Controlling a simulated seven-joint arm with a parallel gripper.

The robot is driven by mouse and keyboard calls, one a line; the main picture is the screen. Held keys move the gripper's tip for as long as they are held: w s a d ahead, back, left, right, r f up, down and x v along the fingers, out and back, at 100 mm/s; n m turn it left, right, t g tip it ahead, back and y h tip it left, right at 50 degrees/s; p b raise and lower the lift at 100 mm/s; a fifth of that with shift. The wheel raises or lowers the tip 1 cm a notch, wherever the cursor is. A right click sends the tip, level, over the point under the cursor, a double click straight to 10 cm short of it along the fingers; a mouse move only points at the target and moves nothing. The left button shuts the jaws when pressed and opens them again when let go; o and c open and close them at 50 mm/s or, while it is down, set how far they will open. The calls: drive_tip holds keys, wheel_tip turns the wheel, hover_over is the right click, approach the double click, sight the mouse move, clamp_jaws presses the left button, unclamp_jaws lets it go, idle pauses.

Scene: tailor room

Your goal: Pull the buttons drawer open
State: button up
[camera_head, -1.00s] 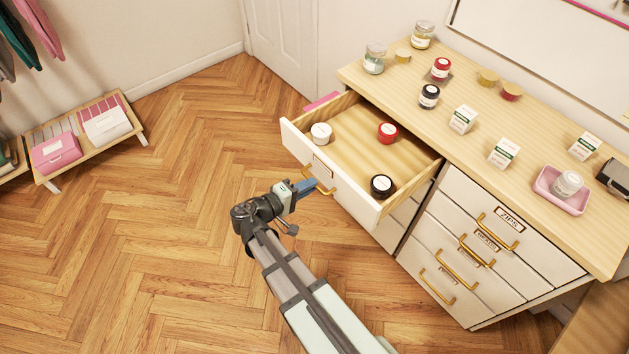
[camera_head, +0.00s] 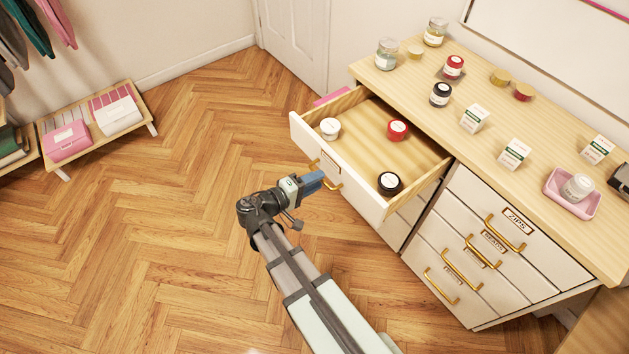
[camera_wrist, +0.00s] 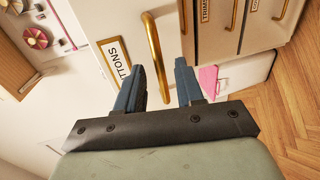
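The buttons drawer (camera_head: 355,196) is the top left drawer of the white dresser and stands well out. Its inside shows, with a white-lidded jar, a red jar and a black jar in it. Its label, partly hidden, shows in the wrist view (camera_wrist: 120,63). Its brass handle (camera_head: 334,184) is partly covered by my gripper (camera_head: 318,178) in the head view. In the wrist view the handle (camera_wrist: 155,50) passes between the blue fingers of my gripper (camera_wrist: 160,68). The fingers are apart, with gaps beside the handle.
Closed drawers (camera_head: 490,240), one labelled ZIPS, lie to the right. Jars, boxes and a pink tray (camera_head: 556,190) stand on the wooden dresser top (camera_head: 420,80). The wood floor (camera_head: 170,220) left of the drawer is clear. A low shelf (camera_head: 145,118) stands at far left.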

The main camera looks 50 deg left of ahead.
drive_tip(key=v, duration=1.3)
drive_tip(key=shift+s, duration=0.3)
